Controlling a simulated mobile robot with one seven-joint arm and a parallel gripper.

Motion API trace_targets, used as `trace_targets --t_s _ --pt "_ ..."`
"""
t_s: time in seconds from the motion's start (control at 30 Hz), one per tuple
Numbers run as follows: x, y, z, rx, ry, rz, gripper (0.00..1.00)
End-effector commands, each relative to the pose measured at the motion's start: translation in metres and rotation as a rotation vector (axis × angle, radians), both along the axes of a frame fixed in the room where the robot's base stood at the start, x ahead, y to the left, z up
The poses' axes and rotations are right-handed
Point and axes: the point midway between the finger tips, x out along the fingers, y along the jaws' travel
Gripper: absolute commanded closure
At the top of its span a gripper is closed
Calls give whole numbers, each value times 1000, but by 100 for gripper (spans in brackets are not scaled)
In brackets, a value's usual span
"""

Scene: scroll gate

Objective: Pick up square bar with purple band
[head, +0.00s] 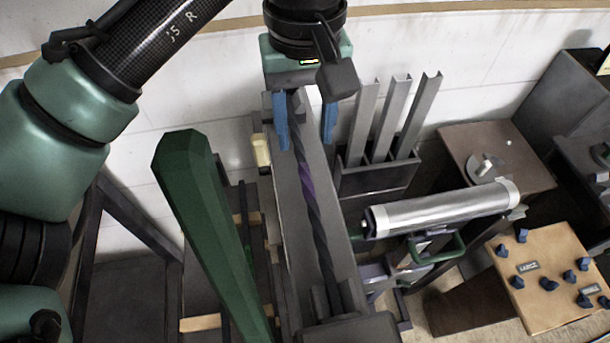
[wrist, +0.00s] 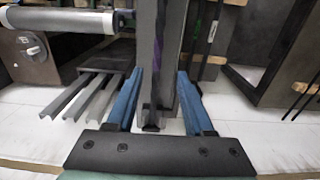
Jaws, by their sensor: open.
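The square bar with purple band (head: 317,222) is dark and twisted. It lies lengthwise along a long grey beam (head: 277,205), between a block at the far end and a bracket at the near end. Its purple band (head: 306,186) is near the middle. My gripper (head: 305,122) is over the far end of the beam, with its two blue fingers apart on either side and nothing held. In the wrist view the beam runs between the open fingers (wrist: 155,82), and a purple patch (wrist: 157,50) shows beyond the tips. I cannot tell the fingers' height above the bar.
A green post (head: 200,220) rises left of the beam. On the right stand a rack of grey channel bars (head: 392,120), a silver roller (head: 440,208) and a wooden board with blue knobs (head: 545,265). A cream-coloured piece (head: 261,150) sits just left of the beam.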

Motion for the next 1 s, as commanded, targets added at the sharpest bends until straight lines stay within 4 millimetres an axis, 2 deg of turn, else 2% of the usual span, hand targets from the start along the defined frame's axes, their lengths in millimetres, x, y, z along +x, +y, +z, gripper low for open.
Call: trace_targets --t_s 0.1,0.23,0.47,0.8,1.0 --pt "-1 1 -23 0 3 1 48" --pt "0 1 -43 2 1 1 48" --pt "0 -1 -59 0 0 0 48" --pt "3 -4 -103 0 1 -1 48" --pt "3 -3 -107 0 0 -1 48"
